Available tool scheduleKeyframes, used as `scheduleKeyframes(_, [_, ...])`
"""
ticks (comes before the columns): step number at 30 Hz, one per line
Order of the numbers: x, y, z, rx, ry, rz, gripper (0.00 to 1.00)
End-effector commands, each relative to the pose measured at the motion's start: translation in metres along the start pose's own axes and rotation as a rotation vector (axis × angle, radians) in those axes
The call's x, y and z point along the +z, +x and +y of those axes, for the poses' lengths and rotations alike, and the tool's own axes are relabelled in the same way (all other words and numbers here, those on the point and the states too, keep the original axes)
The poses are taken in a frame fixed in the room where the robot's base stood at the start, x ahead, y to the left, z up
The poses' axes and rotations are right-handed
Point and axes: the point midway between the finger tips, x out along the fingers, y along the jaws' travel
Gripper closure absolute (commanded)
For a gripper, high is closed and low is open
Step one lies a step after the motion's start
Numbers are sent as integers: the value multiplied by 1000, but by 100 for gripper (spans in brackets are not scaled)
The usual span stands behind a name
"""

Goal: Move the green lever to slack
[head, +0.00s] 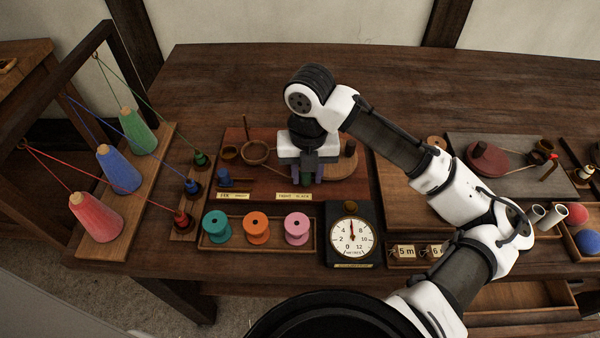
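A small dark green fitting (201,160), which looks like the green lever, stands at the far end of a narrow wooden strip (178,235) on the left of the bench. A green cord runs from above toward it. Its exact position and any slack mark are too small to make out. Similar blue (192,187) and red (182,220) fittings stand in line nearer me. My gripper (304,180) points down over the reddish board, well to the right of the green fitting and apart from it. Its fingers are small and dark, so its opening is unclear.
Green (138,131), blue (119,169) and red (95,217) thread cones stand left of the strip under a wooden frame. A spool tray (258,248), a round dial (351,232) and wooden bowls (255,152) lie nearby. The back of the bench is clear.

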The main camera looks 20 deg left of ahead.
Motion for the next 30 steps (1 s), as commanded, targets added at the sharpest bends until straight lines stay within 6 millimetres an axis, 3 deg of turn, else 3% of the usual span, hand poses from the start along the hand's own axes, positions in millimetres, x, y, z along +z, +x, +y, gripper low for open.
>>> scheduleKeyframes(23, [0,-1,1,-1,0,0,68])
scheduleKeyframes(30, [0,-17,1,0,1,0,68])
